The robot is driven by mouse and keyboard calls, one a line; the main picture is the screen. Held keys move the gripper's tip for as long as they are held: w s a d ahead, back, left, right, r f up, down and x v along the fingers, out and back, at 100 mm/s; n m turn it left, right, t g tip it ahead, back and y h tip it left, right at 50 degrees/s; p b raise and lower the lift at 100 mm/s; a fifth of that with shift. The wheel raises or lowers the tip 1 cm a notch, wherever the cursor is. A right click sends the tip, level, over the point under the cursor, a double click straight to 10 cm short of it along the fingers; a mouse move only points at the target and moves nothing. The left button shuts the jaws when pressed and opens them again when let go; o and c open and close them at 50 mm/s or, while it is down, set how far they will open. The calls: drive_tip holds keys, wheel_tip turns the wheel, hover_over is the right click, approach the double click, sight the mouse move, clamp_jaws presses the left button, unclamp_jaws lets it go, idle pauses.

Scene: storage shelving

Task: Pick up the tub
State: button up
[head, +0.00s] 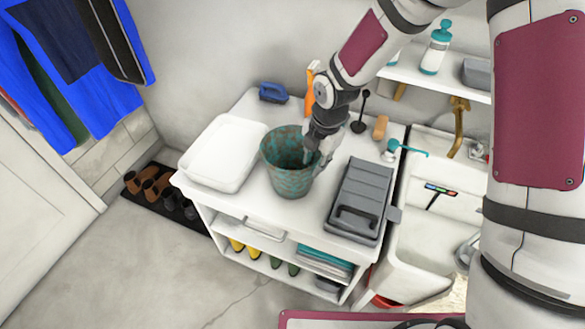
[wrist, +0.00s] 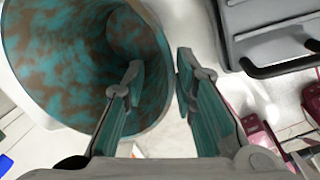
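The tub (head: 287,178) is a bucket-shaped vessel, mottled teal and brown, standing upright on the white shelf unit's top. In the wrist view the tub (wrist: 50,60) fills the upper left, with its mouth toward the camera. My gripper (head: 318,150) is at the tub's right rim in the head view. In the wrist view my gripper (wrist: 161,70) is open, with a gap between its fingertips. The left finger overlaps the tub's mouth and the right finger is outside, with the rim between them. Whether either finger touches the wall is unclear.
A white basin (head: 218,152) stands left of the tub, and a grey case (head: 359,200) with a handle stands right. Behind are a blue brush (head: 272,92) and an orange tool (head: 310,92). A sink (head: 430,225) adjoins on the right.

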sight(312, 169)
drive_tip(key=f, duration=0.4)
drive_tip(key=shift+a+f, duration=0.2)
drive_tip(key=shift+a, duration=0.1)
clamp_jaws()
